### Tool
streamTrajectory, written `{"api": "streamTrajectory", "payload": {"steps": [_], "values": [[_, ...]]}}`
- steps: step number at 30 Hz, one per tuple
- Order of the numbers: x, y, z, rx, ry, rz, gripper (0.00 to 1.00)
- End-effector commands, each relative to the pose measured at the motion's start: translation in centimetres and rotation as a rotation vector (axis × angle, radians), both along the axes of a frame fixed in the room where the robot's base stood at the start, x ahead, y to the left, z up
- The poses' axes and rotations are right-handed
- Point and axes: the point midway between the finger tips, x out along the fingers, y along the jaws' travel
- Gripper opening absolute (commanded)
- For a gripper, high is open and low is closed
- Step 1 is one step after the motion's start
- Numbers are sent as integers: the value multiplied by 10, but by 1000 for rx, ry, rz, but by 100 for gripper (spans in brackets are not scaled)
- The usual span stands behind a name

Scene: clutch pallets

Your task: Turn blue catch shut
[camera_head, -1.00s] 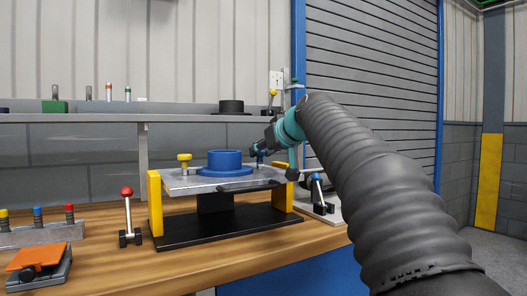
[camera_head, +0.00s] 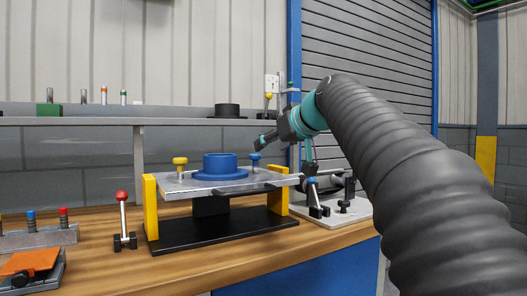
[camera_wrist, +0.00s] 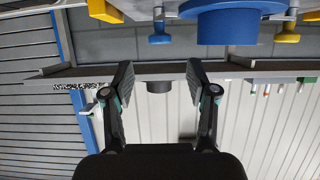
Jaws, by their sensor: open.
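The blue catch (camera_head: 255,159) is a small upright knob on the grey plate (camera_head: 180,191), just right of the round blue part (camera_head: 220,163). A yellow catch (camera_head: 180,163) stands at the plate's left side. My gripper (camera_head: 262,141) is open and empty, close above the blue catch; contact cannot be told. The wrist view looks upside down. There the blue catch (camera_wrist: 160,36) lies beyond my open fingertips (camera_wrist: 160,75), roughly centred between them, with the blue part (camera_wrist: 228,24) and yellow catch (camera_wrist: 288,35) to its right.
Yellow posts (camera_head: 150,205) and a black base carry the plate on the wooden bench. A red-knobbed lever (camera_head: 122,197) stands left. A blue-topped lever (camera_head: 312,183) stands right, below my arm. A shelf (camera_head: 80,121) with a black cylinder (camera_head: 227,110) runs behind.

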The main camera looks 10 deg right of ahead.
Motion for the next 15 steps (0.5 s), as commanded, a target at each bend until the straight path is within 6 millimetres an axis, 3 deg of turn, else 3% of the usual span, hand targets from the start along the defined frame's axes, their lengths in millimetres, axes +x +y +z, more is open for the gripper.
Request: {"api": "streamTrajectory", "payload": {"steps": [6,15], "values": [[-29,-10,13,-1,-3,-2,58],[-40,-12,17,0,-1,0,58]]}}
